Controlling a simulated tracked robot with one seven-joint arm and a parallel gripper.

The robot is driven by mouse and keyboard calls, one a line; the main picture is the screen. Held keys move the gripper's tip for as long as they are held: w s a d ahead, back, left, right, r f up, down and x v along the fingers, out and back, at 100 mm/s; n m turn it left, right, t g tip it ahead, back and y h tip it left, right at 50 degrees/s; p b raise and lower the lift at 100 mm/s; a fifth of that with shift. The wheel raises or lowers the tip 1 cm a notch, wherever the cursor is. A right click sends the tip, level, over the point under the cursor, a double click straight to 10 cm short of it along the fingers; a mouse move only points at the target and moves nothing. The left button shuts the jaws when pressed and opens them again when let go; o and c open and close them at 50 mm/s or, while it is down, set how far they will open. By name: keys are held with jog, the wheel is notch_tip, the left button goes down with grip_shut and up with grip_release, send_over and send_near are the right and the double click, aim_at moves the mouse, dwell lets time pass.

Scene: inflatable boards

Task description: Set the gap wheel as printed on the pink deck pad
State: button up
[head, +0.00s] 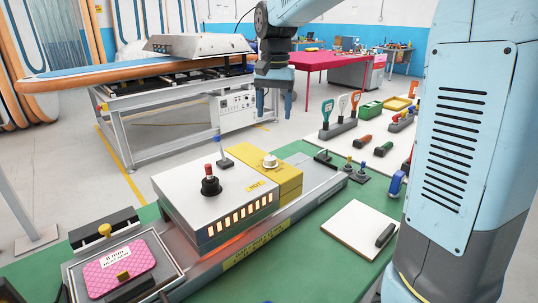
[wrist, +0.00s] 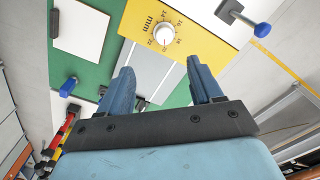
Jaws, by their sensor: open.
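The pink deck pad (head: 118,270) lies in a grey clamp frame at the lower left of the head view. Its white label seems to read "8 mm", with smaller print I cannot read. The gap wheel is a white knob (head: 270,160) on top of a yellow block (head: 285,178). In the wrist view the knob (wrist: 165,34) sits on the yellow plate (wrist: 195,25) among printed numbers and "mm"; I cannot tell its setting. My gripper (head: 274,104) is open and empty, pointing down above and beyond the knob, apart from it. Its fingers (wrist: 160,80) show in the wrist view.
A white machine body (head: 215,200) with a red-topped lever (head: 210,180) stands left of the yellow block. A notepad (head: 352,230) lies on the green bench at right. Tools (head: 340,115) stand on a white table behind. Space above the knob is clear.

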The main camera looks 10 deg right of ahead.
aim_at(270, 157)
jog(key=f, duration=1.4)
jog(key=shift+w+a+f, duration=0.1)
jog(key=shift+w+a, duration=0.3)
jog(key=c, duration=1.1)
jog(key=shift+o, duration=0.3)
jog(key=shift+a, duration=0.15)
